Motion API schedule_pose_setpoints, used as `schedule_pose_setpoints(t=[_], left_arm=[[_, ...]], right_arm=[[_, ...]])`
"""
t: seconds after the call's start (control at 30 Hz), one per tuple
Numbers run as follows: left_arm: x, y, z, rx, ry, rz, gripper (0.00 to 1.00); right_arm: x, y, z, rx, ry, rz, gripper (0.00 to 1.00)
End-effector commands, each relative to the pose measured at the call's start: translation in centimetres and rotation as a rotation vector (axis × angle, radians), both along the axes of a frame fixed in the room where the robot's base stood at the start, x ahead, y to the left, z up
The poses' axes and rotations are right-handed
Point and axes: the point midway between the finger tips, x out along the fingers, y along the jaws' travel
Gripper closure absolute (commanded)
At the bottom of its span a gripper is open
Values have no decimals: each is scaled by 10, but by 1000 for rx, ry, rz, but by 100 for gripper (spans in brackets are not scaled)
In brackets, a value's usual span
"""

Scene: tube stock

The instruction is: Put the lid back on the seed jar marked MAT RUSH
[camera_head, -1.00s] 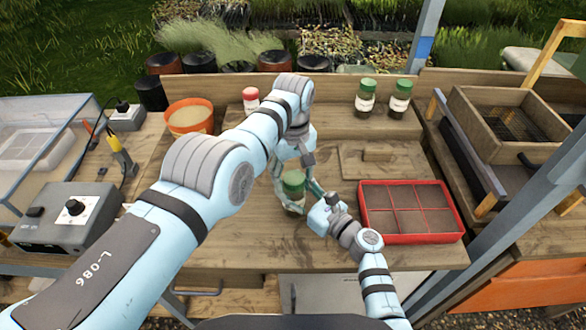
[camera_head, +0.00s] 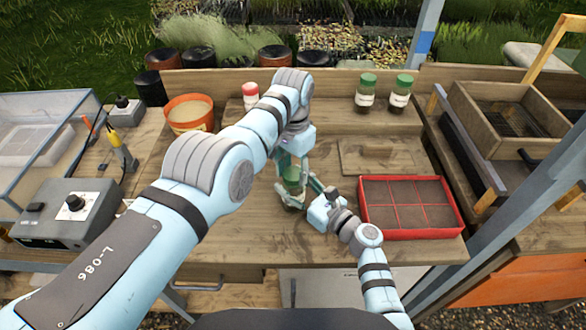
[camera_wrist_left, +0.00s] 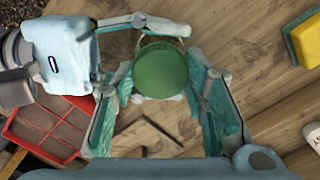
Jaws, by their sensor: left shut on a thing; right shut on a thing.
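The green lid (camera_head: 292,174) sits at the top of the seed jar (camera_head: 291,191), over the middle of the bench. My left gripper (camera_head: 293,168) comes down from above and is shut on the lid. In the left wrist view the round lid (camera_wrist_left: 162,70) lies between its teal fingers. My right gripper (camera_head: 298,194) reaches in from the right and is shut around the jar body. The jar is mostly hidden by the fingers, and its marking cannot be read. I cannot tell whether the lid is seated.
A red sectioned tray (camera_head: 410,233) stands close to the right of my right gripper. A wooden board (camera_head: 410,160) lies behind it. Two green-lidded jars (camera_head: 366,93) and a red-lidded jar (camera_head: 251,92) stand at the back. An orange pot (camera_head: 190,126) is back left. The front bench is clear.

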Motion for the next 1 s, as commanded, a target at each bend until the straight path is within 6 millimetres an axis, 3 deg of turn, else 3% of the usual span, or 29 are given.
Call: schedule_pose_setpoints(t=[0.23, 0.27, 0.37, 0.7, 1.0], left_arm=[[0, 3, -1, 6, 2, -11, 93], [0, 3, -1, 6, 2, -10, 57], [0, 3, -1, 6, 2, -10, 41], [0, 1, 2, 3, 0, -10, 40], [1, 1, 40, 3, 2, -10, 40]], right_arm=[[1, -2, 0, -1, 1, -5, 100], [1, -2, 0, -1, 1, -5, 100], [1, -2, 0, -1, 0, -4, 100], [0, -1, 0, 0, 0, -2, 100], [0, 0, 0, 0, 0, -1, 100]])
